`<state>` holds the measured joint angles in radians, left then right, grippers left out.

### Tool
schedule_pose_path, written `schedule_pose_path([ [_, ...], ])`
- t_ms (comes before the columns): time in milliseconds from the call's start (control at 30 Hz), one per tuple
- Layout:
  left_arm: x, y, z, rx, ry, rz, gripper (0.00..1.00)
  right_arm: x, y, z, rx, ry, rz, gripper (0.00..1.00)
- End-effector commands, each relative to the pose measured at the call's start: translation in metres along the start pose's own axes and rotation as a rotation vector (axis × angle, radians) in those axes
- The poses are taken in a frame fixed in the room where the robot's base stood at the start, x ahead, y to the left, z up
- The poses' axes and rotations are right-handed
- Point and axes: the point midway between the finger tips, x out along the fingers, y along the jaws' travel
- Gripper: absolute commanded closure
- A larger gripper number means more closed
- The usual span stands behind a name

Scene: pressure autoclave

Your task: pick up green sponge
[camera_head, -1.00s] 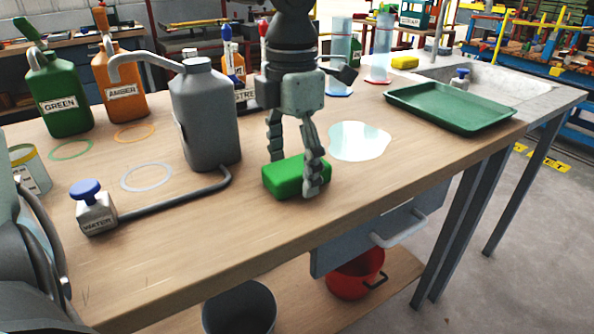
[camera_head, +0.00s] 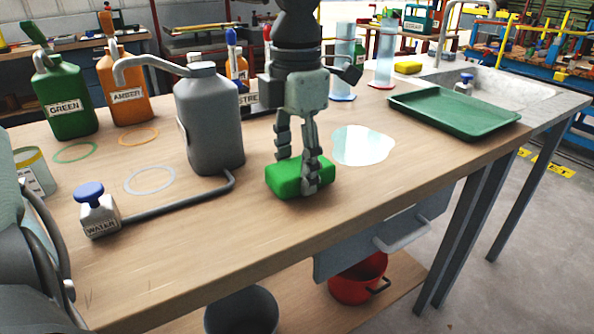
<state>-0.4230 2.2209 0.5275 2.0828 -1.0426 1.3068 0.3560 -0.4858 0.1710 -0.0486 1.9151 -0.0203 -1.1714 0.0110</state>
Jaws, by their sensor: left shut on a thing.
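The green sponge (camera_head: 284,180) lies on the wooden workbench, near the middle of its front part. My left gripper (camera_head: 299,178) points down over it from above. Its fingers are closed around the sponge, one on the far side and one on the near right side. The sponge appears to rest on the bench top. Part of it is hidden behind the fingers. My right gripper is not in the view.
A grey jug (camera_head: 210,120) with a bent pipe stands left of the sponge. A clear puddle (camera_head: 362,146) lies to its right, with a green tray (camera_head: 455,112) beyond. The water valve (camera_head: 98,212), green jug (camera_head: 62,98) and amber jug (camera_head: 122,88) stand at left.

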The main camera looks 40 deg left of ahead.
Motion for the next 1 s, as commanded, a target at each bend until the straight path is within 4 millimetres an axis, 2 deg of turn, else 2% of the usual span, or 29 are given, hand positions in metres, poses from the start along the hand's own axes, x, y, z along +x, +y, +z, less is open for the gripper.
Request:
schedule_pose_path([
  [200, -0.035, 0.001, 0.001, 0.0, -0.006, 0.004, 0.64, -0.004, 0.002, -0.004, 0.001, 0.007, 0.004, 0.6],
  [600, -0.085, -0.077, -0.041, 0.005, -0.003, 0.005, 0.64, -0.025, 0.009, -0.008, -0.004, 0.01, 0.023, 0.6],
  [800, -0.099, -0.098, -0.051, 0.002, -0.001, 0.002, 0.64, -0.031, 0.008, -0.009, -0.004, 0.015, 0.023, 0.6],
  [1000, -0.102, -0.103, -0.054, 0.002, -0.001, 0.001, 0.64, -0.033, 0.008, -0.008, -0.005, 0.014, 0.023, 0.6],
])
